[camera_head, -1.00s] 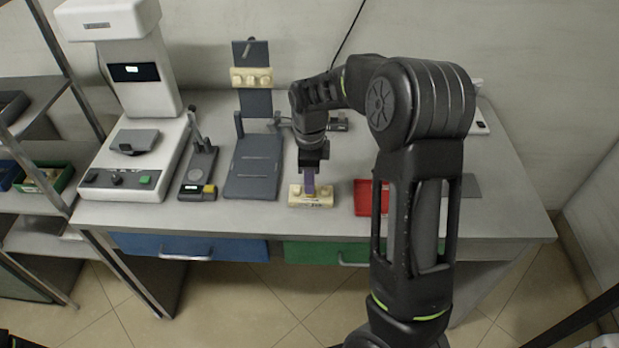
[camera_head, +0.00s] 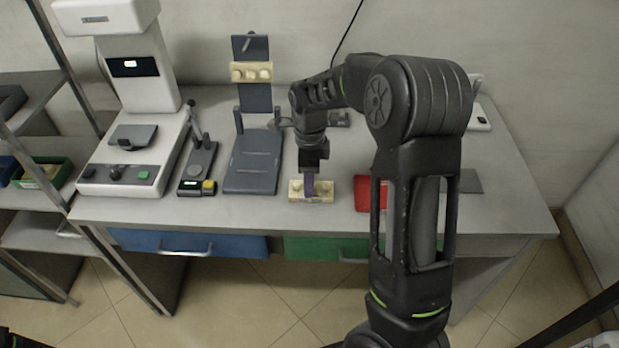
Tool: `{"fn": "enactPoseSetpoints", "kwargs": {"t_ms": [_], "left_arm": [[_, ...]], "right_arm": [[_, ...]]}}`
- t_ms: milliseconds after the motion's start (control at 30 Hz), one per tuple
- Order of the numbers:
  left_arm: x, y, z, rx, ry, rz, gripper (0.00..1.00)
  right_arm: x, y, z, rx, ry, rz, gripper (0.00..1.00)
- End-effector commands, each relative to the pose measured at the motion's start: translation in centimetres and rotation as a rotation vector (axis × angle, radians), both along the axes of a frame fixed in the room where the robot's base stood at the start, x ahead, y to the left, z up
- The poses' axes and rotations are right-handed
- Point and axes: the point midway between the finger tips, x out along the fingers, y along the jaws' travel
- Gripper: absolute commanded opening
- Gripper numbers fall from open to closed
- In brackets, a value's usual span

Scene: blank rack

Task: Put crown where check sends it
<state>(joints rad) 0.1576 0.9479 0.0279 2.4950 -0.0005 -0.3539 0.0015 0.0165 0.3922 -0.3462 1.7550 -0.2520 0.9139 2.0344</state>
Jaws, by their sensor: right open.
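A cream block with rounded bumps (camera_head: 326,190) lies near the table's front edge, in the middle. My right gripper (camera_head: 309,190) points down at the middle of this block, and its jaws are open. A narrow purple strip shows at the fingertips, and I cannot tell whether it is a finger or a separate part. No separate crown can be made out. A tall white machine (camera_head: 145,75) with a small lit display and a grey plate stands at the left; it may be the check station. My left gripper is not in view.
A grey stand (camera_head: 252,165) with a cream toothed piece (camera_head: 251,72) on its upright is left of my gripper. A small lever device (camera_head: 198,170) stands beside it. A red tray (camera_head: 368,193) is at the right, partly behind my arm. Blue (camera_head: 230,246) and green (camera_head: 325,248) drawers are below.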

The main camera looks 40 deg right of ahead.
Motion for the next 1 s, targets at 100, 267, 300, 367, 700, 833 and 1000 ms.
{"fn": "enactPoseSetpoints", "kwargs": {"t_ms": [100,267,300,367,700,833,1000], "left_arm": [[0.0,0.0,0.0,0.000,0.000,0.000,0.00],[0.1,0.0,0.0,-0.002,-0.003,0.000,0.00],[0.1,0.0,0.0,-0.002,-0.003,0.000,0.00],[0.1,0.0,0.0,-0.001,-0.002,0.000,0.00],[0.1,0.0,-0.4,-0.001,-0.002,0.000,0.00],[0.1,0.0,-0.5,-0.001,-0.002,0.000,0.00],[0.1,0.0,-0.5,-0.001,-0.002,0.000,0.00]], "right_arm": [[0.0,0.0,0.0,0.000,0.000,0.000,0.48],[0.0,0.0,0.1,0.000,0.000,0.000,0.48],[0.0,0.0,0.3,-0.001,-0.001,0.000,0.48],[0.1,0.0,0.8,0.000,-0.002,0.000,0.48],[0.1,0.0,6.1,0.000,-0.004,0.000,0.48],[0.0,0.0,7.4,0.000,-0.001,-0.001,0.48],[0.0,0.0,7.8,0.000,0.000,-0.001,0.48]]}}
